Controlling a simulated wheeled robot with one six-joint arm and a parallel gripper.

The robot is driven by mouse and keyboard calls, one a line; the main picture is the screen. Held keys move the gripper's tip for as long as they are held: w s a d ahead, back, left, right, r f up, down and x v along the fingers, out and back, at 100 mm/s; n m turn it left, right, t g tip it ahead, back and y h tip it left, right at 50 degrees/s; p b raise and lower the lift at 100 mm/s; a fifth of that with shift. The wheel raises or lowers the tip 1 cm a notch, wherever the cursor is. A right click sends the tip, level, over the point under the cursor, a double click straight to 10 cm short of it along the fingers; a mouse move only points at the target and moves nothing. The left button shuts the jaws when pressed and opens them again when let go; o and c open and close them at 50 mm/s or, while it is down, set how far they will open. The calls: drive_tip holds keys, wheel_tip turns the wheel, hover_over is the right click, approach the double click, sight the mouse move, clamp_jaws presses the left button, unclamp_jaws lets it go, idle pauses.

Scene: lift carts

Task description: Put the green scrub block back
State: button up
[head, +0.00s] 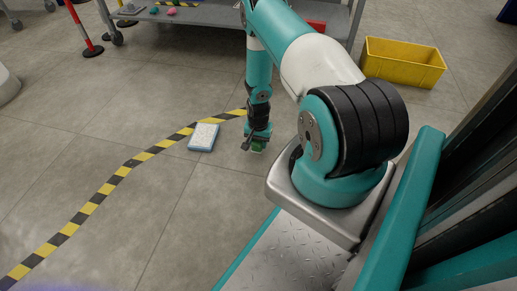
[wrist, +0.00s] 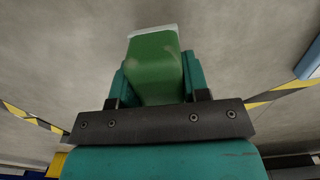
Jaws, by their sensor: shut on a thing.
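My gripper (head: 257,143) points down over the floor, in front of the cart. It is shut on the green scrub block (wrist: 155,65), which has a pale strip along its far edge. In the wrist view the block sits between the two teal fingers of my gripper (wrist: 157,82). In the head view only a little of the green block (head: 258,147) shows under the gripper. Whether it touches the floor is hard to tell.
A white and blue flat item (head: 203,137) lies on the floor just left of my gripper, by the yellow-black tape (head: 122,172). A grey cart (head: 205,15) stands behind, with small coloured things on it. A yellow crate (head: 402,64) is at the back right.

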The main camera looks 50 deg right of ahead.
drive_tip(key=shift+f+b, duration=0.45)
drive_tip(key=shift+f, duration=0.9)
drive_tip(key=shift+f, duration=0.2)
drive_tip(key=o, duration=1)
drive_tip(key=shift+c, duration=0.2)
wheel_tip(320, 180, up, 12)
drive_tip(key=p, duration=0.6)
drive_tip(key=shift+r+p, duration=0.25)
drive_tip(key=shift+p, duration=0.15)
